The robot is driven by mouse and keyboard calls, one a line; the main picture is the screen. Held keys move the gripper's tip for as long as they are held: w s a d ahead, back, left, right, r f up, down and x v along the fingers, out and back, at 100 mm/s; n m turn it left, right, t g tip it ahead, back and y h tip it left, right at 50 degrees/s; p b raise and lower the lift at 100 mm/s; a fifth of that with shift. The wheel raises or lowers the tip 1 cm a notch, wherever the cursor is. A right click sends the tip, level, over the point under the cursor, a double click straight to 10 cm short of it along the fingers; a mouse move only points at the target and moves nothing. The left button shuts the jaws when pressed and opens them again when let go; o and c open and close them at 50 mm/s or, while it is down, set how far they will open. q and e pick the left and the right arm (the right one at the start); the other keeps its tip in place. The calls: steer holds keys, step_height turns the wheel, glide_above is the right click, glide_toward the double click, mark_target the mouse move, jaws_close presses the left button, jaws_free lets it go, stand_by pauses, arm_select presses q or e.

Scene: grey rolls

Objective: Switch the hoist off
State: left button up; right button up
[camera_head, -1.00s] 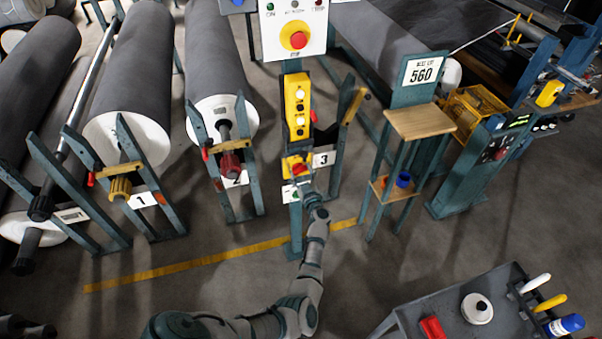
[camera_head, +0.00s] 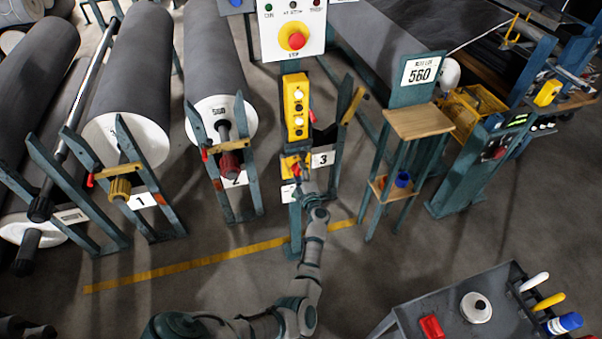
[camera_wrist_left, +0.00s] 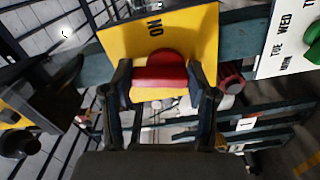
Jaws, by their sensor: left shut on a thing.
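A yellow switch box (camera_head: 288,164) is mounted on the teal post (camera_head: 296,222) below the yellow push-button pendant (camera_head: 296,92). In the left wrist view its yellow plate (camera_wrist_left: 190,32) carries the word ON, and a red switch handle (camera_wrist_left: 160,76) sticks out from it. My left gripper (camera_wrist_left: 160,82) is shut on the red handle, one finger on each side. In the head view my left gripper (camera_head: 299,180) is at the box and covers part of it. The handle's exact angle is hard to tell. My right gripper is not in view.
Above is a white panel with a red stop button (camera_head: 296,41). A white plate with a green knob (camera_wrist_left: 313,30) is close beside the box. Grey rolls (camera_head: 140,70) stand left, a wooden-topped stand (camera_head: 420,122) right, and a grey cart (camera_head: 455,312) front right.

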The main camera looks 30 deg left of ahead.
arm_select(q)
steer(key=shift+s+f+n, duration=0.3)
steer(key=shift+f+n, duration=0.15)
steer(key=shift+n, duration=0.55)
steer(key=shift+n+b, duration=0.3)
steer(key=shift+n, duration=0.3)
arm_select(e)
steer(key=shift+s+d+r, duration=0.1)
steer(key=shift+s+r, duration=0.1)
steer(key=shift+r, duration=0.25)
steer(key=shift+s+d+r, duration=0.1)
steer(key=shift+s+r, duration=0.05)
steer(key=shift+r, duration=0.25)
arm_select(q)
steer(key=o, duration=1.2)
steer(key=shift+s, duration=0.1)
steer(key=shift+c, duration=0.2)
steer(key=shift+r, duration=0.2)
steer(key=shift+r, duration=0.15)
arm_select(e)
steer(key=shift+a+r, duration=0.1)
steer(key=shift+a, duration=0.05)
